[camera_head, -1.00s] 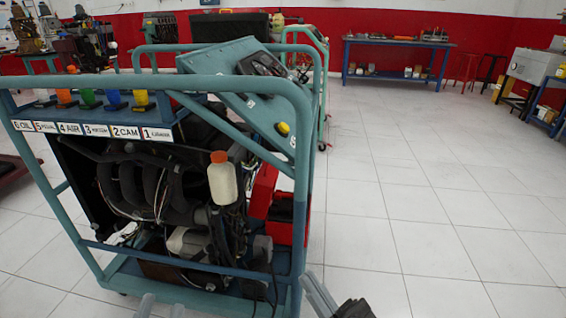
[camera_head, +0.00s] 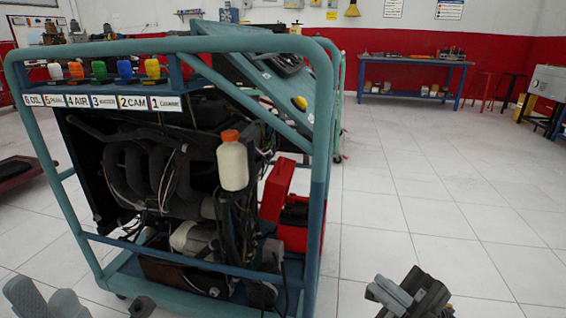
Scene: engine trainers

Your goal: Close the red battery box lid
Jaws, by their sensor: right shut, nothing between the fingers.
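The red battery box (camera_head: 296,238) sits low at the right side of the engine trainer, partly behind the frame's teal post. Its red lid (camera_head: 276,187) stands raised at the left of the box, and the dark battery (camera_head: 294,211) shows inside. My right gripper (camera_head: 388,293) is shut and empty at the bottom of the view, to the right of and nearer than the box, apart from it. My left gripper (camera_head: 45,300) is at the bottom left edge, far from the box. It is cut off by the picture edge, so its opening is unclear.
The teal frame (camera_head: 318,215) of the trainer stands between me and part of the box. A white bottle with an orange cap (camera_head: 232,163) hangs left of the lid. The tiled floor (camera_head: 450,225) to the right is clear. A blue workbench (camera_head: 410,85) stands far back.

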